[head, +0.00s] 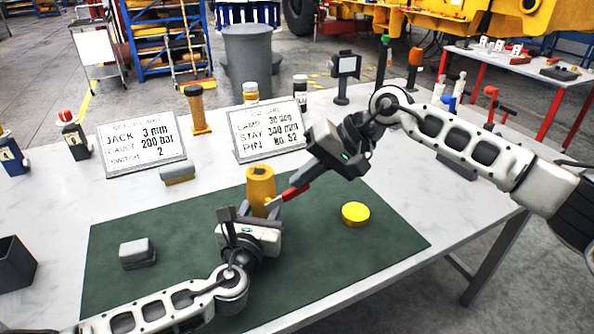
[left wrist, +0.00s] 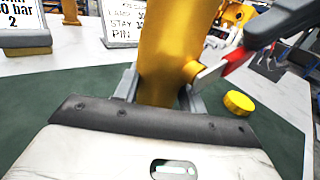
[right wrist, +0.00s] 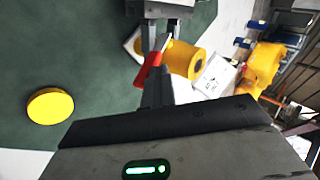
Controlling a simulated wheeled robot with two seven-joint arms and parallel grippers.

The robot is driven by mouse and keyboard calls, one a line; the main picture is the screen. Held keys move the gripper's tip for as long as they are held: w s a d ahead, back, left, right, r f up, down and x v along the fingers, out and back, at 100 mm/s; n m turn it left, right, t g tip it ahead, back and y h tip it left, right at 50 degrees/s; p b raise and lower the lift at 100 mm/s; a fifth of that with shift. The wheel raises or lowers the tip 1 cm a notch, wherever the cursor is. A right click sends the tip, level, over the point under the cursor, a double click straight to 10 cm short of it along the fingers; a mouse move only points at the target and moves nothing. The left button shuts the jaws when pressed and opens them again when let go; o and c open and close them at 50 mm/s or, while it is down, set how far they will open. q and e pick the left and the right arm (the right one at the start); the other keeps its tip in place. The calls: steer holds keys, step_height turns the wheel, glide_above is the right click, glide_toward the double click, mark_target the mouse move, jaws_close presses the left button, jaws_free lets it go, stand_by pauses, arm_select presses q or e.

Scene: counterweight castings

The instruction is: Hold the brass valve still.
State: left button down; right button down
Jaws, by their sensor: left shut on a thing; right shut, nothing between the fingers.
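The brass valve (head: 260,186) is an upright yellow-gold cylinder on the green mat. A lever with a red sleeve (head: 290,194) sticks out from its side toward the right. My left gripper (head: 258,213) is shut on the lower body of the valve; the left wrist view shows a finger on each side of the valve body (left wrist: 168,60). My right gripper (head: 305,181) is shut and empty, its fingertips close beside the red sleeve (right wrist: 150,72). I cannot tell whether they touch it. The valve's base is hidden behind my left gripper.
A yellow disc (head: 355,213) and a grey block (head: 137,253) lie on the green mat (head: 185,235). Two sign boards (head: 142,142) (head: 268,130) stand behind it, with a wooden-looking post (head: 196,110) between them. A dark open bin (head: 14,265) is at the left.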

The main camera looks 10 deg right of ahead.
arm_select(q)
steer(key=shift+w+r, duration=0.1)
steer(key=shift+r, duration=0.1)
arm_select(e)
steer(key=shift+a, duration=0.1)
steer(key=shift+s+a+f, duration=0.25)
steer(key=shift+a+f, duration=0.05)
steer(key=shift+a, duration=0.4)
steer(key=a+r+v, duration=0.1)
steer(key=v, duration=1.1)
steer(key=shift+w+r, duration=0.2)
steer(key=shift+r, duration=0.1)
